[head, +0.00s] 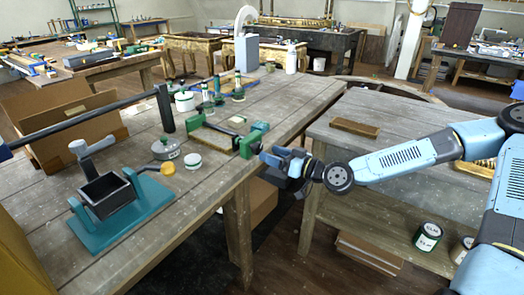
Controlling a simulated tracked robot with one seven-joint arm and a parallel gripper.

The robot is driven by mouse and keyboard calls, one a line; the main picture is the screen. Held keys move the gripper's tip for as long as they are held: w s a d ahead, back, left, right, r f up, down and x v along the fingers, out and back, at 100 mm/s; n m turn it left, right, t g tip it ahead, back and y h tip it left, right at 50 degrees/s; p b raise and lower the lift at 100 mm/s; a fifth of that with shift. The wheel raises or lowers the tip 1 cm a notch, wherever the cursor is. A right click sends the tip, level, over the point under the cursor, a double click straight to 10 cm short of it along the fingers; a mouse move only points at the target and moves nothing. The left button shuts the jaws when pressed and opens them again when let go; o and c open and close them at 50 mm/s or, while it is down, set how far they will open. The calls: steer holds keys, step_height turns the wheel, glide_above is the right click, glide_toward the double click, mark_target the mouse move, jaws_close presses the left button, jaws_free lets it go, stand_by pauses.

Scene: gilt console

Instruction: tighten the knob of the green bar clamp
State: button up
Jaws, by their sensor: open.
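The green bar clamp (249,144) lies on the near wooden workbench (215,205), close to its right edge. Its larger green end faces my gripper, and another green part (195,119) shows farther left. A dark grip shows near its middle. The knob is too small to make out surely. My gripper (267,157) is open and empty, just right of and slightly below the clamp's near end, at the bench edge. A small gap seems to separate them, but contact cannot be ruled out from this view.
A teal stand with a dark box (105,193), a grey lidded pot (166,148) and a tall dark cylinder (165,108) stand left of the clamp. Green-capped bottles stand behind it.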

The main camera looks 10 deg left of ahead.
mark_target(260, 149)
steer(key=shift+x, duration=2.3)
steer(key=c, duration=1.1)
steer(key=shift+m, duration=0.3)
